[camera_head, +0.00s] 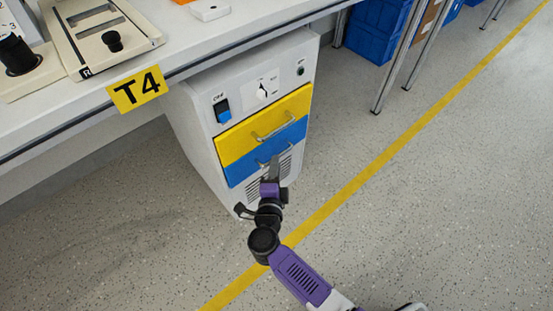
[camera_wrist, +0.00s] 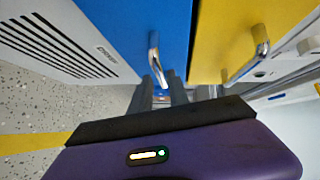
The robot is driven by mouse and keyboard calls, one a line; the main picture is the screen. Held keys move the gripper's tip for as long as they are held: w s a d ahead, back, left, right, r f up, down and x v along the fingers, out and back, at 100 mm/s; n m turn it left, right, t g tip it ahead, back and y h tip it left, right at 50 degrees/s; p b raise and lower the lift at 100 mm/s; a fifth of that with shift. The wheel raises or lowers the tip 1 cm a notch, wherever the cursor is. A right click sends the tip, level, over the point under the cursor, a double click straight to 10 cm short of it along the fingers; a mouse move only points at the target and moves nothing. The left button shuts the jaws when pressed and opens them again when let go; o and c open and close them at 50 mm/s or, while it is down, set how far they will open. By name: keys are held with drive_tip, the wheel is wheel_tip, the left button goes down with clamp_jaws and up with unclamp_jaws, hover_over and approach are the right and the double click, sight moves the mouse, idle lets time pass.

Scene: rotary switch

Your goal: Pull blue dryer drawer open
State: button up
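The dryer's blue drawer (camera_head: 264,153) sits directly below a yellow drawer (camera_head: 262,124), and its front looks flush with the cabinet. Its silver handle (camera_wrist: 154,55) shows in the wrist view, and part of it shows in the head view (camera_head: 263,162). My gripper (camera_head: 274,160) is in front of the blue drawer, partly covering its right side. In the wrist view, the fingers of my gripper (camera_wrist: 163,88) are apart, and the near end of the blue handle lines up with the gap between them. I cannot tell whether they touch it.
A blue switch (camera_head: 223,111) and a dial (camera_head: 263,90) are above the drawers. The white table (camera_head: 210,50) overhangs the dryer. The floor in front is clear.

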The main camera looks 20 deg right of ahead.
drive_tip(key=shift+b+x, duration=0.7)
drive_tip(key=shift+x, duration=1.4)
drive_tip(key=shift+c, duration=0.4)
clamp_jaws()
